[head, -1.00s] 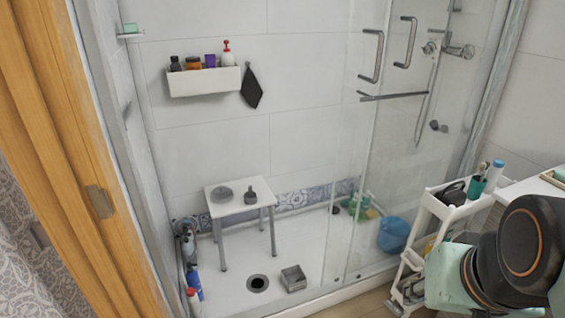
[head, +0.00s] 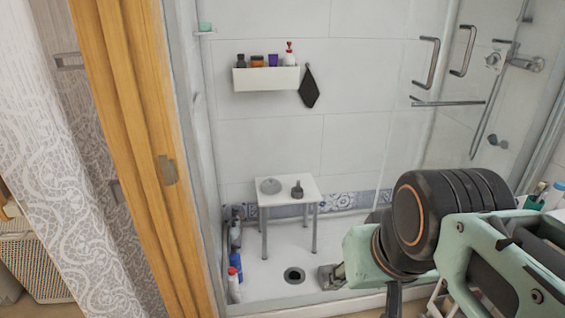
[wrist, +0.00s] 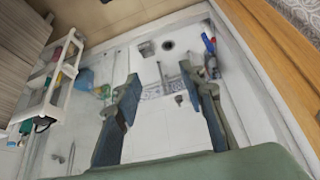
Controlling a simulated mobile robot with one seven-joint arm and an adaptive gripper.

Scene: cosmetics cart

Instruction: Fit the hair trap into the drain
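The drain (head: 294,275) is a dark round opening in the white shower floor, and it also shows in the wrist view (wrist: 168,45). A white stool (head: 309,186) stands behind it. On the stool lie a flat round grey piece (head: 270,186) and a small dark piece with a knob (head: 297,192). I cannot tell for sure which of these is the hair trap. My gripper (wrist: 165,87) is open in the wrist view, with nothing seen between its fingers. It is apart from the stool and the drain.
A square metal box (head: 328,277) sits right of the drain, partly behind my arm. Bottles (head: 234,276) stand on the floor at left. A wooden door frame (head: 150,160) bounds the left side. A white cart (wrist: 50,85) shows in the wrist view.

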